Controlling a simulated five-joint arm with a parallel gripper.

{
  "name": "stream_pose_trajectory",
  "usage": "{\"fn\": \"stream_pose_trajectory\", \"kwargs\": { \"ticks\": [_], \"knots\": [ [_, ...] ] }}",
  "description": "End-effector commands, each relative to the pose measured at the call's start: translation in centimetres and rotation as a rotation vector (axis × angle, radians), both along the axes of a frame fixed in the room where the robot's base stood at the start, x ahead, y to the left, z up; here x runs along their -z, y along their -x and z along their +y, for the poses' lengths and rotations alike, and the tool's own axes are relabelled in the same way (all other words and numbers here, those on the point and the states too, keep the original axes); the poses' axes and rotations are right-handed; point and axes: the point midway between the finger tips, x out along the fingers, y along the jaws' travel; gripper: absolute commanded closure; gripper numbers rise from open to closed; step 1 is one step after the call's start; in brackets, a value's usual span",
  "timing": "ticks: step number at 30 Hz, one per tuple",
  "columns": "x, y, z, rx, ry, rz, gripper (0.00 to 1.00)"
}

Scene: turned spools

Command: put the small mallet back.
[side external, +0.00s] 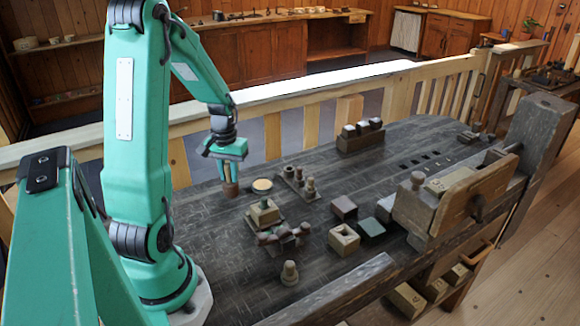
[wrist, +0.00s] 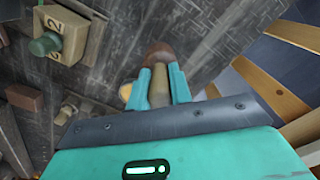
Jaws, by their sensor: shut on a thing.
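The small mallet has a dark reddish-brown head (side external: 231,189) and a tan handle. My gripper (side external: 227,168) is shut on the handle, and the head hangs below, over the left rear part of the bench. In the wrist view the handle (wrist: 158,88) stands between the two teal fingers of my gripper (wrist: 161,82), and the head (wrist: 157,54) projects past their tips. I cannot tell whether the head touches the bench top.
The dark workbench (side external: 330,185) has a round pale dish (side external: 262,185) close right of the mallet. A block with a green knob (side external: 264,213) and a spool rack (side external: 299,181) stand nearby. Open boxes (side external: 344,238) and a vise (side external: 450,200) are further right; a railing runs behind.

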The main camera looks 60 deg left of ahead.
Motion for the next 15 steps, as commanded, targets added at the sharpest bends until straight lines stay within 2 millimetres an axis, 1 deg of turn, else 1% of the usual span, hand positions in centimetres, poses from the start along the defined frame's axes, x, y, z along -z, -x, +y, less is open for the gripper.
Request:
{"fn": "stream_pose_trajectory", "kwargs": {
  "ticks": [1, 4, 15],
  "knots": [
    [0.51, 0.01, -0.02, 0.0, 0.001, 0.001, 1.0],
    [1.01, 0.0, -0.01, 0.0, 0.0, 0.0, 1.0],
    [1.24, -0.01, 0.0, 0.0, -0.001, -0.001, 1.0]
  ]
}}
